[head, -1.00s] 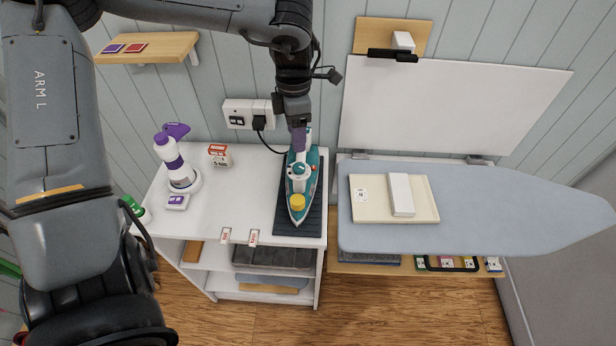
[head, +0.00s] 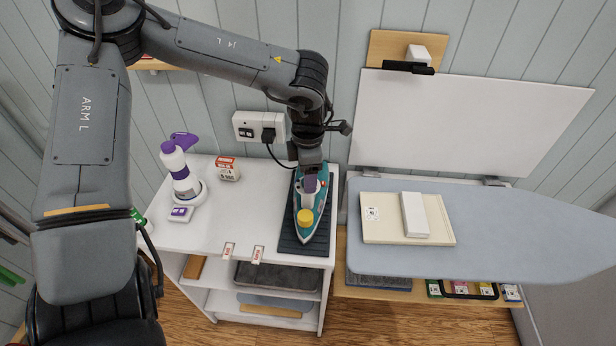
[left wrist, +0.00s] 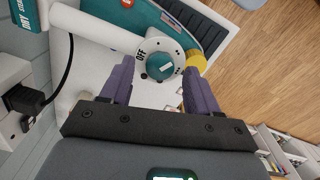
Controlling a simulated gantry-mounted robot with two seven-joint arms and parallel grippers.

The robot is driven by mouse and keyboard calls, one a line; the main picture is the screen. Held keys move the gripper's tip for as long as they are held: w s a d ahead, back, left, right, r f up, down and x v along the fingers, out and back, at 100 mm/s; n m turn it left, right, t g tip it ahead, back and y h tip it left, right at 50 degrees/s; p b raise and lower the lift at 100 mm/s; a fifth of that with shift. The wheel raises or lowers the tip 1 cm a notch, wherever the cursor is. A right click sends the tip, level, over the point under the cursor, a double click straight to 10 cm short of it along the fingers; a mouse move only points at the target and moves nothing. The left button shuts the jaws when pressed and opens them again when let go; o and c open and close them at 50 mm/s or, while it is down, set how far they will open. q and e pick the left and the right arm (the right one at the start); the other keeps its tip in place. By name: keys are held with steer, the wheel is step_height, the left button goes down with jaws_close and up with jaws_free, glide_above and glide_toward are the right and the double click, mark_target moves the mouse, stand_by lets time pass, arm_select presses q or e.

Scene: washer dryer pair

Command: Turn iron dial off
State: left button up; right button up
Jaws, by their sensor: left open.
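The teal and white iron (head: 307,222) lies on a dark rest pad (head: 287,233) on the white cabinet top. A yellow knob is on its front part and also shows in the left wrist view (left wrist: 195,60). In the left wrist view the teal dial (left wrist: 160,65) sits on a white round base marked "OFF". My left gripper (head: 310,184) is over the iron. Its purple fingers, seen in the left wrist view (left wrist: 160,88), are open and apart, on either side of the dial's near side, with nothing between them. In the head view the gripper mostly hides the dial. My right gripper is out of view.
A wall socket (head: 245,126) with a plugged black cord is behind the iron. A purple-white spray bottle (head: 181,175) and a red-white box (head: 227,169) stand left on the cabinet. An ironing board (head: 510,225) with a folded cream cloth (head: 385,225) is at the right.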

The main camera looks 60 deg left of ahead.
arm_select(q)
steer(key=shift+f, duration=0.45)
steer(key=c, duration=1)
steer(key=shift+c, duration=0.2)
